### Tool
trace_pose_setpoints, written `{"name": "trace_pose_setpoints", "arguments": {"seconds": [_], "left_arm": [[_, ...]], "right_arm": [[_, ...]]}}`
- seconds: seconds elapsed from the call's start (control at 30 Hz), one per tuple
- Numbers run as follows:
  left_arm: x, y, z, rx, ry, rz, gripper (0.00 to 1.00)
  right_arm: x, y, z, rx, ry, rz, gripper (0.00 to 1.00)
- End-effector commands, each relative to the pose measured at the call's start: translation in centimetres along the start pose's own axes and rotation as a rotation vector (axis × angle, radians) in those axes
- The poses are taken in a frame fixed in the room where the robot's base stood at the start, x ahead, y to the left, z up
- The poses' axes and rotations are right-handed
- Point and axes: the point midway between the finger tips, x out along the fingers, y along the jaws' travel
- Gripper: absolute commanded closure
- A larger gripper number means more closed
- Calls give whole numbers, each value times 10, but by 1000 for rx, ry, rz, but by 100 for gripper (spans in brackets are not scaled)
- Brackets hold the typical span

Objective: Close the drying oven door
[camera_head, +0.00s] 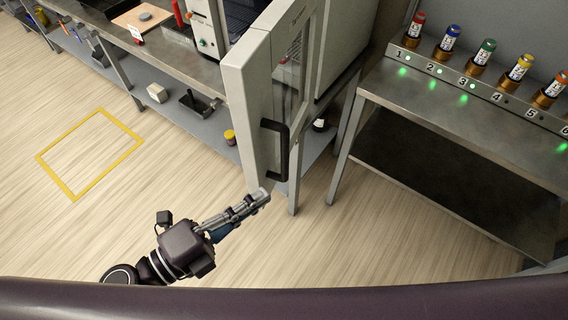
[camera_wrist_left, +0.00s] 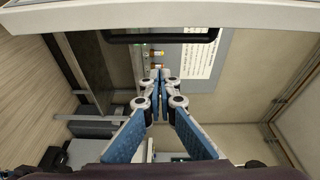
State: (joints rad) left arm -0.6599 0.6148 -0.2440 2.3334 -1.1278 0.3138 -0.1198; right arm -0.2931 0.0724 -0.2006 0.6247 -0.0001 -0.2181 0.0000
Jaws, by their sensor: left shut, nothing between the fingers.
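The drying oven door (camera_head: 250,105) stands open, swung out from the pale oven body (camera_head: 345,40), in the head view. Its black bar handle (camera_head: 283,160) is on the lower part of the door. The handle also shows as a dark bar in the left wrist view (camera_wrist_left: 165,38). My left gripper (camera_head: 264,194) is shut and empty, just below the door's lower end in the head view. In the left wrist view its fingertips (camera_wrist_left: 158,74) are together, and the handle appears above them. I cannot tell whether they touch the door. My right gripper is not in view.
A metal bench (camera_head: 460,125) at right carries a rack with several coloured-cap vials. A long bench (camera_head: 170,50) with a lower shelf (camera_head: 130,75) runs along the left. A yellow rectangle (camera_head: 90,150) marks the floor. The floor around my left arm is clear.

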Motion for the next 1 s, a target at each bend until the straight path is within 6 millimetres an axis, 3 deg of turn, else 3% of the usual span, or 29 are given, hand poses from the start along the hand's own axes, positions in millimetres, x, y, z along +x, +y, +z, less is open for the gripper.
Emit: {"name": "trace_pose_setpoints", "arguments": {"seconds": [0.1, 0.37, 0.8, 1.0], "left_arm": [[0, -15, -13, 35, 33, -14, 100], [22, -22, -14, 40, 34, -20, 100], [105, -23, -17, 37, 34, -19, 100], [91, -17, 13, 38, 33, -14, 100]], "right_arm": [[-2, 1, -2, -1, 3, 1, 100], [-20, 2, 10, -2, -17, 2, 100], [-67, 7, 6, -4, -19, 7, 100], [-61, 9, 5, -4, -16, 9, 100]]}}
